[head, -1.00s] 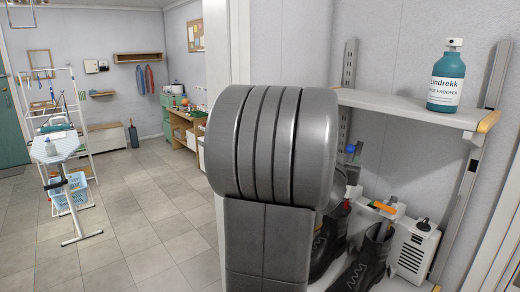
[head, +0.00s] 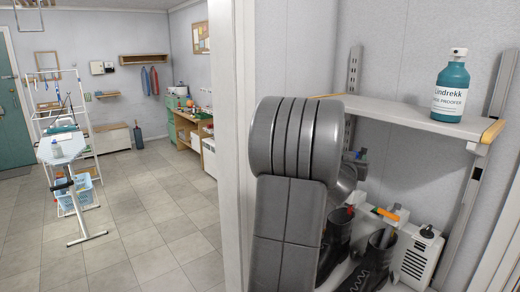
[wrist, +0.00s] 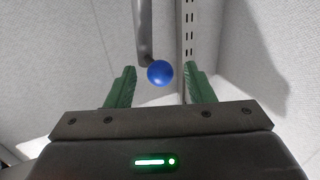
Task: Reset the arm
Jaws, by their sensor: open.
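My gripper (wrist: 160,68) shows in the wrist view with its two green fingers spread apart. A blue ball-shaped knob (wrist: 160,73) on the end of a grey rod (wrist: 142,30) appears between the fingertips, with a gap on each side. How far beyond the fingertips it lies is unclear. In the head view my grey arm (head: 297,140) stands in front of the alcove and hides most of the gripper.
An ironing board (head: 62,148) stands at left. The tiled floor (head: 140,225) between is open.

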